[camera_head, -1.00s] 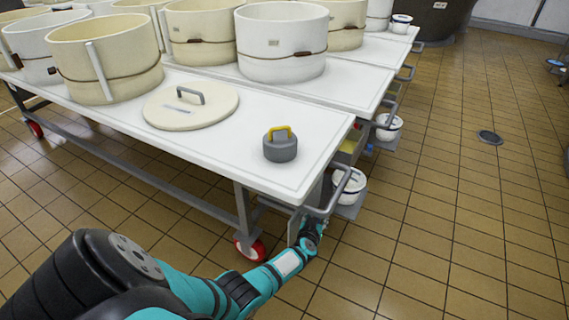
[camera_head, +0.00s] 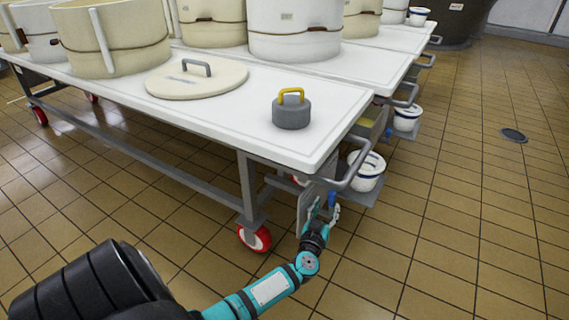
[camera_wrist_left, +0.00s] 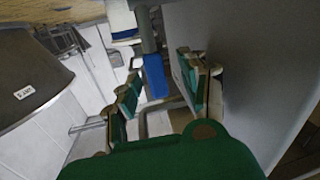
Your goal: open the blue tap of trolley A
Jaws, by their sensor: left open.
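The blue tap (camera_head: 332,198) hangs at the near end of the closest white-topped trolley (camera_head: 335,130), below its grey push handle. No trolley letter is readable. My left gripper (camera_head: 321,208) is low beside the trolley's end, close to the tap. In the left wrist view the tap's blue handle (camera_wrist_left: 155,75) shows between and beyond the green-padded fingers of my open gripper (camera_wrist_left: 160,88). I see a gap on both sides of it, and cannot tell whether anything touches. My right gripper is not in view.
A white bucket with a blue stripe (camera_head: 366,176) stands on a low shelf right of the tap. The push handle (camera_head: 350,172) juts out above my left gripper. A grey weight (camera_head: 291,112) and a round lid (camera_head: 196,80) lie on the trolley.

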